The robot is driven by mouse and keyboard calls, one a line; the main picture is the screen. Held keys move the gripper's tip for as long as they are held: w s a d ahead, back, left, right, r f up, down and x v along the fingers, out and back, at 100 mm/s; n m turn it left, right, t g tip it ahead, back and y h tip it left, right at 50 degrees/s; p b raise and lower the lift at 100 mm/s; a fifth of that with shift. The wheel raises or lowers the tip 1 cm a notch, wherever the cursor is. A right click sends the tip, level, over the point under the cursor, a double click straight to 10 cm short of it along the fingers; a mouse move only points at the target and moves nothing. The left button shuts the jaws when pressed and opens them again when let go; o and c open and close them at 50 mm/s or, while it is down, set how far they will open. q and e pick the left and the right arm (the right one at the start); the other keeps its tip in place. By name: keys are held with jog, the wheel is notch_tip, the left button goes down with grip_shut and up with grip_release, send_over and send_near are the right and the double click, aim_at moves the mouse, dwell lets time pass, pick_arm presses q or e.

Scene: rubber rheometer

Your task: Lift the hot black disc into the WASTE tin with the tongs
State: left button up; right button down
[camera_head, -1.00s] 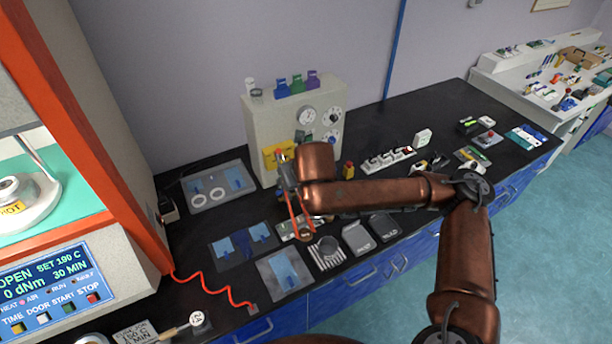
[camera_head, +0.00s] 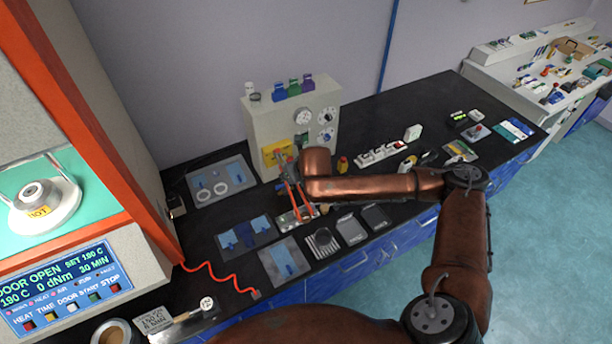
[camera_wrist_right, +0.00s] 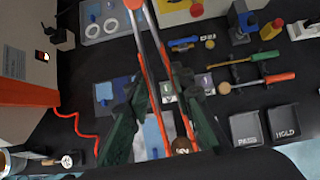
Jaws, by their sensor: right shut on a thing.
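My right gripper (camera_head: 288,172) is over the middle of the black bench, shut on red-handled tongs (camera_head: 293,196). In the right wrist view the red arms of the tongs (camera_wrist_right: 149,62) run between my dark green fingers (camera_wrist_right: 165,112). The open machine at the left holds a white die with a HOT label (camera_head: 38,200); I cannot make out a black disc on it. A round tin with a tan rim (camera_head: 114,330) is cut off at the bottom left; no WASTE label is readable. My left gripper is out of view.
The orange-framed machine's control panel (camera_head: 66,285) and a coiled red cable (camera_head: 222,276) border the bench at left. A grey gauge box (camera_head: 292,125) stands behind my right gripper. PASS and HOLD trays (camera_wrist_right: 248,130) lie along the front. The bench behind the right forearm has some clear room.

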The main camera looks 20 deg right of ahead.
pick_arm(q)
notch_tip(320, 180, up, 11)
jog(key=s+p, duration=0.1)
jog(key=p, duration=0.8)
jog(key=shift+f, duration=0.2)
pick_arm(e)
jog(key=s+d+f+n+y, duration=0.1)
jog(key=s+d+f+n, duration=0.1)
jog(key=d+f, duration=0.3)
jog(key=shift+s+f+n+y, duration=0.2)
jog(key=shift+f+n+y, duration=0.1)
jog(key=shift+f, duration=0.35)
pick_arm(q)
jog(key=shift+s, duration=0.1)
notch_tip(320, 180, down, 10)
jog(key=b, duration=0.9)
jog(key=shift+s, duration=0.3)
pick_arm(e)
notch_tip(320, 180, down, 9)
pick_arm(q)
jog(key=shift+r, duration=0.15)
pick_arm(e)
jog(key=shift+r, duration=0.1)
jog(key=c, duration=2.1)
grip_release()
